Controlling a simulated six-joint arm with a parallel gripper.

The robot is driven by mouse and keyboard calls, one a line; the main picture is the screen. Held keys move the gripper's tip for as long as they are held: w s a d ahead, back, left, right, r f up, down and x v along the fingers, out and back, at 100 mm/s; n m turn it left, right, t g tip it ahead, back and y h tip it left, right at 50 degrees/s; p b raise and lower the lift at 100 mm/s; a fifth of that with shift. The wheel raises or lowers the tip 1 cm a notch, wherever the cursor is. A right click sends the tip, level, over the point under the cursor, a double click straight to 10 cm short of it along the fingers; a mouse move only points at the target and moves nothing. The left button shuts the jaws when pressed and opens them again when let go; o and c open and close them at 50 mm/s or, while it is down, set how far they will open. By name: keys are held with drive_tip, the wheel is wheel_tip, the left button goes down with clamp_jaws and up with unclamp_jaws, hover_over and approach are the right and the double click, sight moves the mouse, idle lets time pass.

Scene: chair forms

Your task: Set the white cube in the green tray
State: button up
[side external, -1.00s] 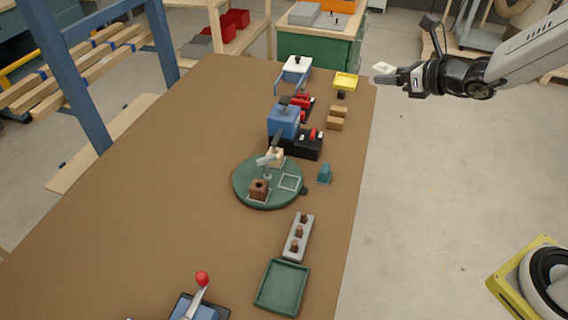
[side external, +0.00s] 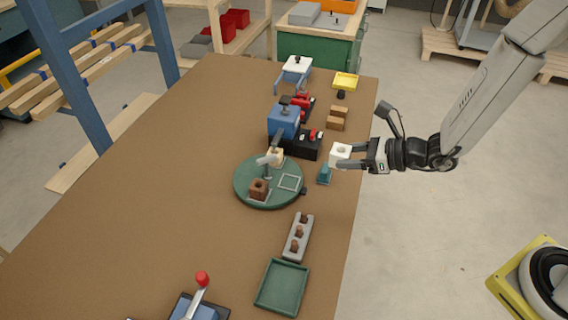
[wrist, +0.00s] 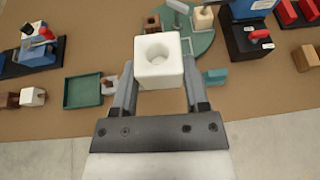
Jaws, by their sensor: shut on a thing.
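The white cube (side external: 340,151) has a round hole in its top face. My gripper (side external: 362,158) is shut on it and holds it in the air near the table's right edge, beside the small teal block. In the wrist view the white cube (wrist: 158,61) sits between the two fingers of my gripper (wrist: 160,90). The green tray (side external: 282,287) is square, shallow and empty, and lies at the near end of the table. It also shows in the wrist view (wrist: 68,97), left of the cube.
A green turntable (side external: 240,190) carries a brown cube (side external: 258,187) and a cream cube (side external: 275,155). A grey holder (side external: 291,250) with brown pieces stands between turntable and tray. The teal block (side external: 324,174) stands near the edge. A red-knobbed lever device (side external: 201,290) is at the near left.

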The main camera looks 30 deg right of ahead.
drive_tip(key=shift+s+a+f+n+y, duration=0.3)
drive_tip(key=shift+s+a+f, duration=0.5)
drive_tip(key=shift+f, duration=0.1)
drive_tip(key=shift+w, duration=0.1)
hover_over(296, 184)
drive_tip(key=s, duration=0.1)
drive_tip(key=f, duration=0.8)
drive_tip(key=shift+s+d+f, duration=0.2)
drive_tip(key=shift+w+a+f, duration=0.1)
drive_tip(key=shift+w+f, duration=0.3)
drive_tip(key=shift+f, duration=0.05)
drive_tip(key=shift+w+a+f+g, duration=0.1)
drive_tip(key=shift+w+f+g, duration=0.2)
drive_tip(key=shift+f, duration=1.55)
drive_tip(key=shift+f, duration=0.55)
